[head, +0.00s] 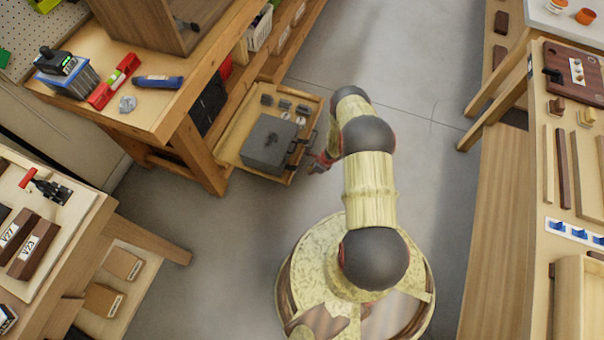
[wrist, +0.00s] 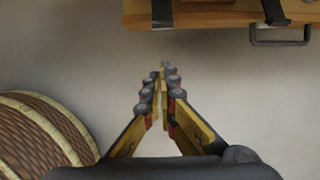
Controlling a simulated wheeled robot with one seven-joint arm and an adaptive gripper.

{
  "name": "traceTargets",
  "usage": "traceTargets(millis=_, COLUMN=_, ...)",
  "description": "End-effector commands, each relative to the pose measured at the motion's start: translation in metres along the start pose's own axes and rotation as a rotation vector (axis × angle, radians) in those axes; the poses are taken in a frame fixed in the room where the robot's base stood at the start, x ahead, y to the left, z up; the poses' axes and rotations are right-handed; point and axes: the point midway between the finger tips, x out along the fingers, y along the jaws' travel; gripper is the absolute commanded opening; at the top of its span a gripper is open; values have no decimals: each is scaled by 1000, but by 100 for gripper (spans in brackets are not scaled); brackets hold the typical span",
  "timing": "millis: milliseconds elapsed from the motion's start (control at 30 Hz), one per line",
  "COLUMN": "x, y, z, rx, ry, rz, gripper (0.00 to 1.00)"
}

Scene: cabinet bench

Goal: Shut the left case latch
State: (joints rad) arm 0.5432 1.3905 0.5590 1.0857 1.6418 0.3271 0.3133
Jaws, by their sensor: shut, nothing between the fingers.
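The dark grey case (head: 266,143) lies in a pulled-out wooden drawer (head: 233,131), and its lid looks closed. Dark fittings (head: 291,147) sit on the case side that faces my arm. In the wrist view, two dark strips, one on the left (wrist: 162,13) and one on the right (wrist: 273,12), reach over the wooden drawer front (wrist: 210,19); they may be the case latches, but I cannot tell whether they are open. My gripper (head: 316,165) is just outside the drawer front, apart from the case. In the wrist view its fingers (wrist: 163,72) meet at the tips, empty.
A dark drawer handle (wrist: 281,43) sticks out at the right. Several small dark pieces (head: 284,104) lie in the drawer behind the case. The workbench (head: 150,120) stands above and left of it. Grey floor (head: 225,245) is open between the benches.

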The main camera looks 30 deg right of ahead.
Motion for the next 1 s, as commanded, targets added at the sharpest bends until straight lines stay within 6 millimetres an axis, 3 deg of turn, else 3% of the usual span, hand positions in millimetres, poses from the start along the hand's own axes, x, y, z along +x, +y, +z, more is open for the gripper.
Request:
traceTargets(millis=167, x=18, y=1, z=-1, rx=-1, ry=0, rz=1, gripper=0)
traceTargets(millis=400, x=62, y=2, z=-2, rx=-2, ry=0, rz=2, gripper=0)
traceTargets(millis=700, x=105, y=0, z=-1, rx=-3, ry=0, rz=0, gripper=0)
traceTargets(millis=1000, x=81, y=0, z=24, rx=-2, ry=0, rz=1, gripper=0)
